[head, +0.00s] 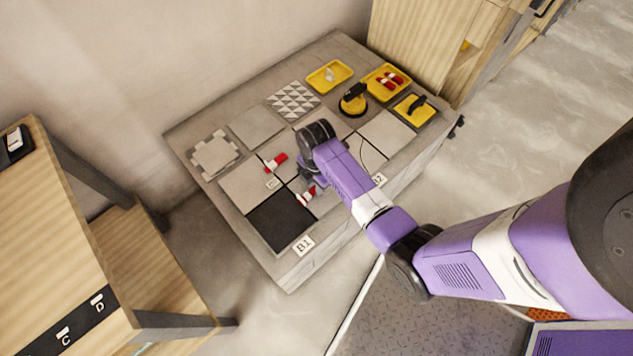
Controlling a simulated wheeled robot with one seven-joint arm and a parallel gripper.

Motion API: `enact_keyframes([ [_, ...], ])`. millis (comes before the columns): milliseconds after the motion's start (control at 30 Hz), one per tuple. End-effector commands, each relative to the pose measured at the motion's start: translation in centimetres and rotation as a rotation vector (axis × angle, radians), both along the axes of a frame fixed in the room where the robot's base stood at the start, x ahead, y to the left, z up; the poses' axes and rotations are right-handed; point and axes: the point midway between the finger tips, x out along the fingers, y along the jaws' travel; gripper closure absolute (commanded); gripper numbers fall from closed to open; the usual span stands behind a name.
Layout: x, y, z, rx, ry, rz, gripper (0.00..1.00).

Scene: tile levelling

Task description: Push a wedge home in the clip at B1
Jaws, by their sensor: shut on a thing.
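My gripper (307,184) points down over the tiled block, largely hidden behind my own wrist. It is shut on a red wedge (308,195), which shows just below it at the joint beside the black tile. A small white piece, perhaps the clip, shows at the wedge's lower end. I cannot tell how deep the wedge sits in it. The B1 label (303,245) is on the block's front edge, in line with this joint. Another red wedge (277,162) with a white piece lies at a joint farther back.
The block carries a black tile (280,221), grey tiles (258,124) and a patterned tile (292,100). Yellow trays (329,76), one with red wedges (391,80), and a yellow-black suction cup (354,98) stand at its back right. A wooden bench (60,220) is at left.

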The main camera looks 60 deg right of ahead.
Motion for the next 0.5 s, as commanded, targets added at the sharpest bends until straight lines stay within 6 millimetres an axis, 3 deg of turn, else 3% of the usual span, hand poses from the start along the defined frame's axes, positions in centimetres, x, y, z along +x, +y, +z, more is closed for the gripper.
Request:
enact_keyframes([
  [500, 0.17, 0.55, 0.01, 0.0, 0.0, 0.0, 1.0],
])
